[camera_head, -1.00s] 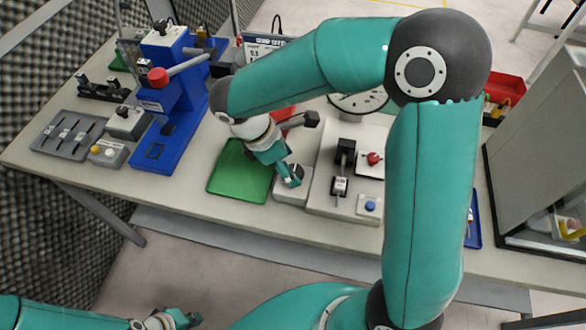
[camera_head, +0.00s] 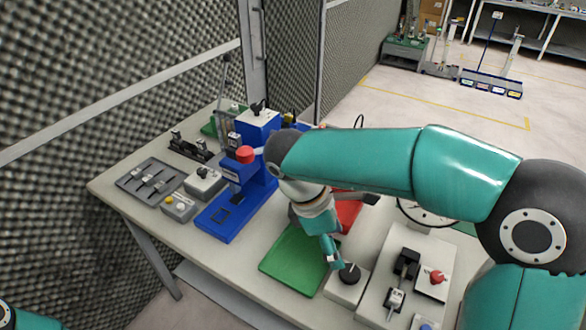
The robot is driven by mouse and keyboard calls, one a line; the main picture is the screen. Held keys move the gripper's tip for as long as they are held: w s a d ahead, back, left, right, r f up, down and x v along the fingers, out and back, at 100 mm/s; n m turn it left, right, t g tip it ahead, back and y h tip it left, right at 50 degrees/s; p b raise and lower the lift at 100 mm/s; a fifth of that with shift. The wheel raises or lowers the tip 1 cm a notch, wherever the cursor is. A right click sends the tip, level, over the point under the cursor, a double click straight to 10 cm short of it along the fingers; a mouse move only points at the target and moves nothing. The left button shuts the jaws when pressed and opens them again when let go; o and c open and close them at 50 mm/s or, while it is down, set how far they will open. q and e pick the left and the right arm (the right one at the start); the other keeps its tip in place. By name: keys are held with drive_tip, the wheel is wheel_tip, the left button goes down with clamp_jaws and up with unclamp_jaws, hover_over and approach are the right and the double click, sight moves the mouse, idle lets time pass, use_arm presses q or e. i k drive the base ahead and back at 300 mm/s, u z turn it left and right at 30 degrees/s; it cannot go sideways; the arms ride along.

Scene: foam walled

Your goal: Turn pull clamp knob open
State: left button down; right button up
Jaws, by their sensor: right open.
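A black round knob (camera_head: 349,273) sits on top of a small light-grey box (camera_head: 343,291) near the front edge of the table. I cannot tell from any label whether it is the pull clamp knob. My right gripper (camera_head: 335,260) points down beside the knob, at its left, with its fingertips close to it. It is open, and nothing shows between its fingers. I cannot tell whether it touches the knob. Of my left arm only a teal part shows in the bottom left corner; its gripper is out of the picture.
A green mat (camera_head: 293,262) lies left of the knob box. A light panel (camera_head: 377,302) with a black lever and a red knob (camera_head: 437,277) stands close at the right. A blue press (camera_head: 232,203) with a red ball handle (camera_head: 245,154) and small switch boxes stand farther left.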

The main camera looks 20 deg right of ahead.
sight(437, 277)
drive_tip(key=k, duration=1)
